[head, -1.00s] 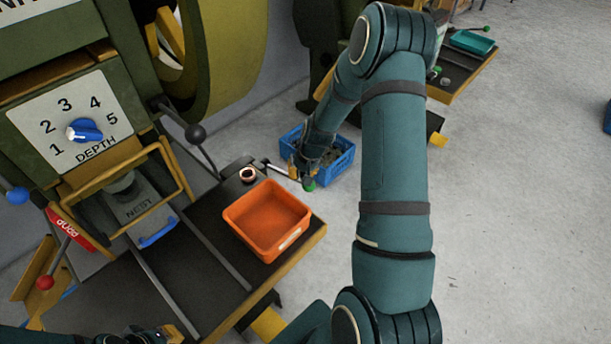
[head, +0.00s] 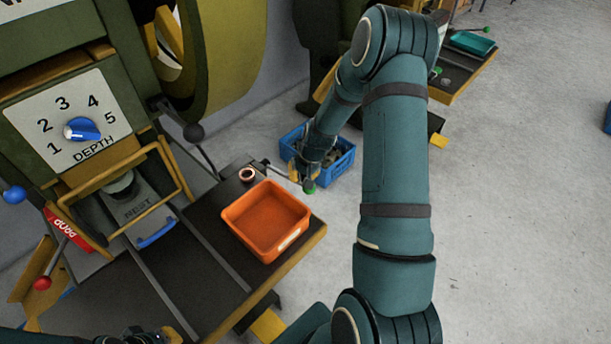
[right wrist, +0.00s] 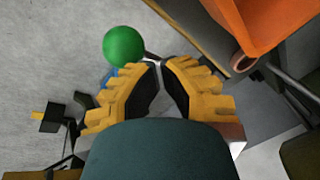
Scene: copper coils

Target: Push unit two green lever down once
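The green ball knob (head: 309,187) sits on the end of a thin metal lever beside the black bench. In the right wrist view the green knob (right wrist: 123,46) is just left of the fingertips, with part of its rod behind them. My right gripper (head: 301,176) is over the lever near the knob. Its yellow fingers (right wrist: 161,66) are drawn together with only a narrow gap at the tips, and nothing shows held. Whether they touch the rod is unclear. My left gripper (head: 138,336) is mostly cut off at the bottom left edge. No unit number is readable.
An orange tray (head: 265,233) and a copper ring (head: 247,174) are on the bench near the lever. A blue crate (head: 341,165) stands behind my right gripper. The green press with its depth dial (head: 82,129) is at left. Open floor lies at right.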

